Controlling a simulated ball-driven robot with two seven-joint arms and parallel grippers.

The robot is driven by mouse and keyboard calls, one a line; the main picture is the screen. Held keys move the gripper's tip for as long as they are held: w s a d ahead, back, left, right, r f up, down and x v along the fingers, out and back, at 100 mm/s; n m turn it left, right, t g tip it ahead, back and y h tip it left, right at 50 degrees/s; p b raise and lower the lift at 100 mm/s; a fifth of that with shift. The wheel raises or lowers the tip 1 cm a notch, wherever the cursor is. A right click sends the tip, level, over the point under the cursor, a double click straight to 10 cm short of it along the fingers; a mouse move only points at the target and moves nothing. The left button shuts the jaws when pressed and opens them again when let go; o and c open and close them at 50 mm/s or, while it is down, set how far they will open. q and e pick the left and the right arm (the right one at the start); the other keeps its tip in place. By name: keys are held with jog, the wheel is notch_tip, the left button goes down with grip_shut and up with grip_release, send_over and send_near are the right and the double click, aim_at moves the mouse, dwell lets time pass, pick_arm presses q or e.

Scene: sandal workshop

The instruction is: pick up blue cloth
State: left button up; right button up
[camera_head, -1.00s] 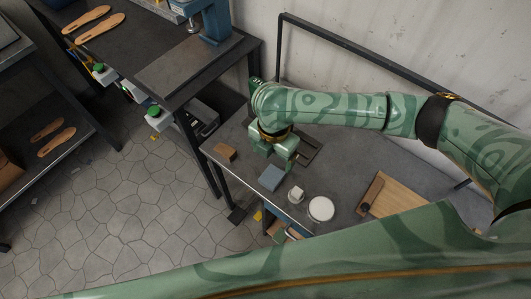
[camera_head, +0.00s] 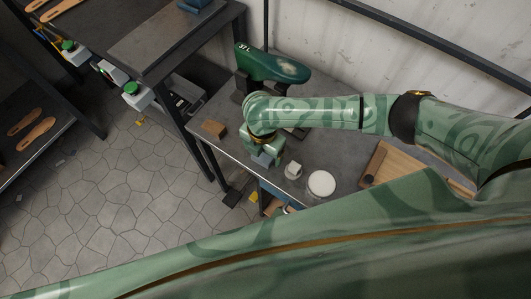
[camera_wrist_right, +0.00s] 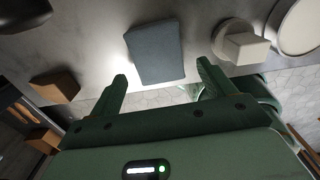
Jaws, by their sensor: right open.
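The blue cloth (camera_head: 263,160) is a flat, grey-blue folded block on the dark workbench, near its front edge. In the head view my right gripper covers part of it. In the right wrist view the cloth (camera_wrist_right: 155,52) shows whole, just beyond and between the fingertips. My right gripper (camera_head: 257,152) is low over the bench beside the cloth. In the right wrist view its two fingers (camera_wrist_right: 162,72) are spread, with nothing between them. Whether a finger touches the cloth cannot be told. My left gripper is not in view.
A brown block (camera_head: 213,129) lies left of the cloth. A small white block (camera_head: 293,170) and a white round dish (camera_head: 321,184) stand to its right. A wooden board (camera_head: 403,164) lies farther right.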

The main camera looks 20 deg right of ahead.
jog(key=shift+f, duration=0.9)
jog(key=shift+r, duration=0.15)
jog(key=shift+c, duration=1)
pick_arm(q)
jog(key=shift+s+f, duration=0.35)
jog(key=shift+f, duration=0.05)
pick_arm(e)
jog(key=c, duration=0.9)
jog(key=shift+o, duration=0.2)
